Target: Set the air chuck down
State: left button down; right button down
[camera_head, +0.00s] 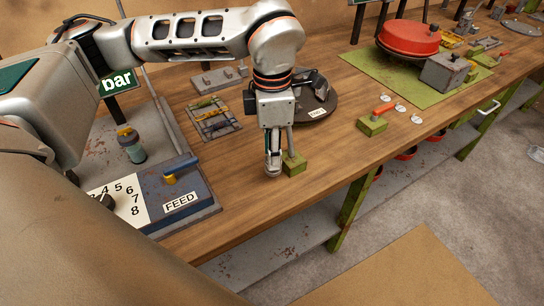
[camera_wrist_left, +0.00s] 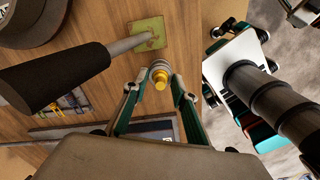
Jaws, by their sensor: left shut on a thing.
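My left gripper (camera_head: 272,158) points down over the front part of the wooden bench, with its fingers shut. In the left wrist view, the fingertips (camera_wrist_left: 160,82) close on a small grey round piece with a yellow tip, which I take to be the air chuck (camera_wrist_left: 160,74). In the head view, the air chuck's metal end (camera_head: 272,172) shows just below the fingertips, at or very near the bench top. Whether it touches the wood, I cannot tell.
A green block (camera_head: 294,165) with an upright grey rod stands close right of my gripper; the wrist view shows a black handle (camera_wrist_left: 60,75) on it. A blue FEED box (camera_head: 180,190) stands left. A dark round plate (camera_head: 314,104) lies behind.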

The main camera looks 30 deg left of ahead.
pick_arm(q)
notch_tip(320, 180, down, 2)
jog(key=shift+f, duration=0.2)
jog(key=shift+s+f+b, duration=0.15)
jog(key=shift+f+b, duration=0.25)
jog(key=shift+f, duration=0.3)
jog(key=c, duration=1.8)
grip_release()
jog(key=shift+o, duration=0.9)
jog(key=shift+f, duration=0.1)
jog(key=shift+r, duration=0.2)
jog(key=r+p, duration=0.1)
jog(key=r, duration=1.2)
jog(key=shift+w+r, duration=0.15)
jog(key=shift+w, duration=0.05)
